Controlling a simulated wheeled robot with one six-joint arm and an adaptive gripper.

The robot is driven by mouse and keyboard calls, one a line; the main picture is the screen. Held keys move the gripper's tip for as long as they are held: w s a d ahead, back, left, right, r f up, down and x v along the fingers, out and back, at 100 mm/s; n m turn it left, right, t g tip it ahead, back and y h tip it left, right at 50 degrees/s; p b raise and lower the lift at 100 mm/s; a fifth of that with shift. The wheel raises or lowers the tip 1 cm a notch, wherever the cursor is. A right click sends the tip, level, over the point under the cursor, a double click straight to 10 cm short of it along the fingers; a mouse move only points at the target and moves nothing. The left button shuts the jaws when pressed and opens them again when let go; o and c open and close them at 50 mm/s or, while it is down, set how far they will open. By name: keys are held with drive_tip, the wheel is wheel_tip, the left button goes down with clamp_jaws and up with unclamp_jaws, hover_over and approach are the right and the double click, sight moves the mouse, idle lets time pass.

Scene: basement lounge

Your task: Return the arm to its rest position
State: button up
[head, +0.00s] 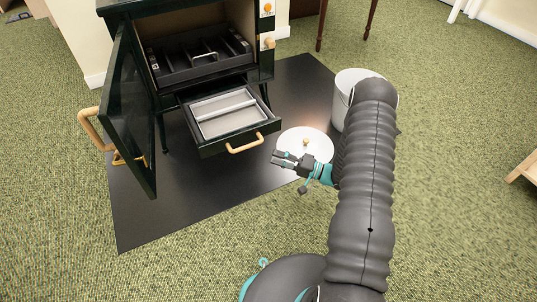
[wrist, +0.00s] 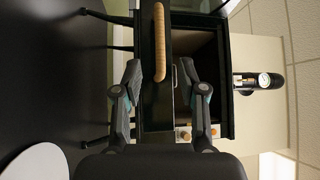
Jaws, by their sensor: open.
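My gripper (head: 285,161) is open and empty in the head view, held above the dark floor mat close to the white round lid. In the wrist view its two fingers (wrist: 158,78) stand apart, with the drawer's wooden handle (wrist: 159,42) seen between them; I see no contact. My arm (head: 362,190) reaches forward from the bottom of the head view, bent down at its far end. The dark green stove (head: 118,12) stands ahead, its door (head: 130,115) swung open to the left. The ash drawer (head: 213,149) is pulled out, with a light grey pan (head: 222,125) in it.
A white bucket (head: 341,100) stands right of the stove, partly behind my arm. The white lid (head: 318,146) with a small knob lies on the mat (head: 150,225). A grate tray with a handle (head: 177,69) sits inside the stove. Carpet is clear at front left.

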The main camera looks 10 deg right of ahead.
drive_tip(key=shift+s+d, duration=0.15)
drive_tip(key=shift+d, duration=0.1)
idle(0.4)
